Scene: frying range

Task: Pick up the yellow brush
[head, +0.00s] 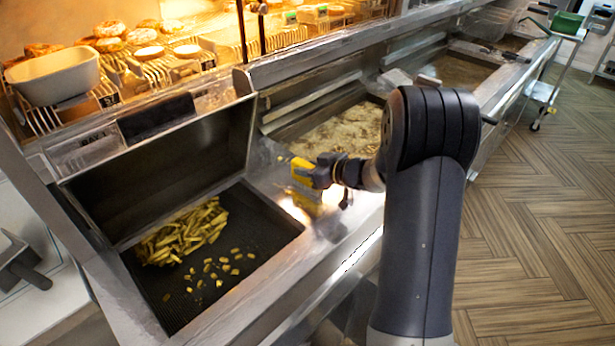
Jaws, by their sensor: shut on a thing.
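The yellow brush (303,173) is at the end of my arm, over the steel ledge between the chip bin and the fryer. My gripper (322,176) is shut on it. The dark gripper body and the arm come in from the right. Yellow also shows lower down, close to the ledge; I cannot tell whether the brush touches the steel. The parts around the jaws are small and hard to tell apart.
A bin (290,226) with chips (185,235) lies to the left. Fryer vats with oil (340,132) lie behind and to the right. A heated shelf with burgers and a cream tub (55,78) runs along the back. The wooden floor (540,220) at right is clear.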

